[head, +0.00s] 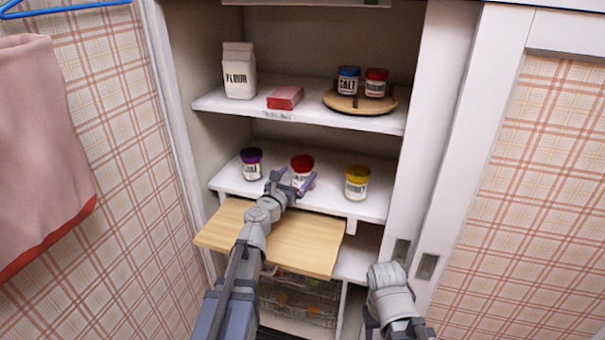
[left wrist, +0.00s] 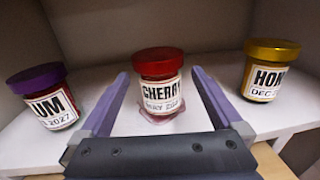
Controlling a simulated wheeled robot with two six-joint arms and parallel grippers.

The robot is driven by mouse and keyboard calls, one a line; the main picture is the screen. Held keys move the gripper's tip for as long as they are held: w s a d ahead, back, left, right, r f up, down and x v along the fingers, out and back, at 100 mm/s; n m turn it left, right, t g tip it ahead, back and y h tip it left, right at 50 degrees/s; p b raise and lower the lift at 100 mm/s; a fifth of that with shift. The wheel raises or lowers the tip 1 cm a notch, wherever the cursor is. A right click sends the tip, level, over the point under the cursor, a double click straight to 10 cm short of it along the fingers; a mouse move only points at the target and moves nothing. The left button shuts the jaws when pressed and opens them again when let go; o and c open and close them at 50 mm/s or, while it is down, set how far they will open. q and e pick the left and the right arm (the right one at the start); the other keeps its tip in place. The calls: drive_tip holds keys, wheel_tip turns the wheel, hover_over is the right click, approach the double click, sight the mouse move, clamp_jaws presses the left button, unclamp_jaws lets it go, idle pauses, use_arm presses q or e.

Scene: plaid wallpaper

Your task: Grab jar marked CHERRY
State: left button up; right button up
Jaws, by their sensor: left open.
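The CHERRY jar (left wrist: 158,82) has a red lid and a white label, and stands upright on the middle shelf. In the head view the jar (head: 302,165) is partly hidden behind my left gripper (head: 291,184).
A purple-lidded jar (head: 252,163) stands left of the CHERRY jar, and a yellow-lidded jar (head: 357,182) stands right. A wooden board (head: 225,240) juts out below the shelf. The upper shelf holds a flour carton (head: 239,70), a red box (head: 285,97) and a turntable (head: 350,103) with two jars.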

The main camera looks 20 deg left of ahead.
sight(302, 164)
use_arm(q)
drive_tip(key=w, duration=0.5)
drive_tip(key=shift+d+r+p, duration=0.25)
drive_tip(key=shift+r+p, duration=0.05)
drive_tip(key=shift+r, duration=0.05)
drive_tip(key=c, duration=1.5)
